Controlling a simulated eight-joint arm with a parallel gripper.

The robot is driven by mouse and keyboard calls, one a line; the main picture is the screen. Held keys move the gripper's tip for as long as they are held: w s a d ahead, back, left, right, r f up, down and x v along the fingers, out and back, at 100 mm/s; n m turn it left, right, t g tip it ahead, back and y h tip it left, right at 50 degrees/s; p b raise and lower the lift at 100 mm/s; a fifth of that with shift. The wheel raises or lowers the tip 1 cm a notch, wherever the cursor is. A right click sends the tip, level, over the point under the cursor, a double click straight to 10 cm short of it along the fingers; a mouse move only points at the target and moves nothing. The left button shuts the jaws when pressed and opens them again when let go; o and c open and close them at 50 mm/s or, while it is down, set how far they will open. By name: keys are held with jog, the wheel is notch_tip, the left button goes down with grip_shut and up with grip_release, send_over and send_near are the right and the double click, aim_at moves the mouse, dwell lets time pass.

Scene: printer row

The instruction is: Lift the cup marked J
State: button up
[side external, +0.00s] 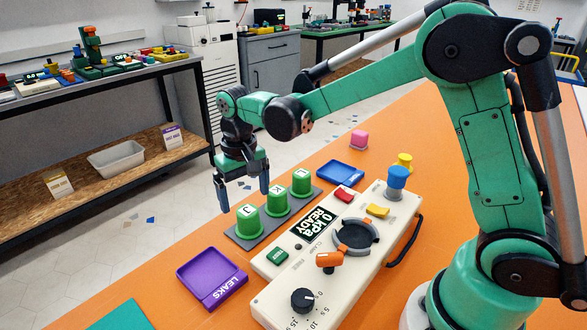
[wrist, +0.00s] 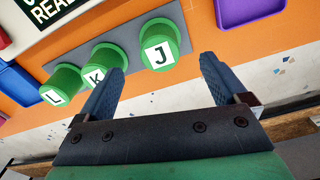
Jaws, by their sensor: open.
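The green cup marked J (side external: 248,221) stands on a dark grey strip (side external: 238,239), at the near end of a row of similar green cups. The cup marked K (side external: 277,201) is beside it, then a third cup (side external: 301,182), which reads L in the wrist view (wrist: 61,86). My gripper (side external: 244,200) is open and empty, fingers pointing down, at the far side of the row. In the wrist view, cup J (wrist: 160,45) shows between and beyond the fingertips of my gripper (wrist: 162,63). The left finger partly covers cup K (wrist: 100,67).
A white control box (side external: 283,289) with a READY display, knobs and buttons stands beside the strip. A purple LEAKS tray (side external: 211,283) lies in front, a blue tray (side external: 340,172) behind.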

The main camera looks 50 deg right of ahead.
aim_at(247, 210)
jog(key=shift+f, duration=2.8)
jog(key=shift+c, duration=0.2)
jog(key=c, duration=1.3)
jog(key=shift+r, duration=0.1)
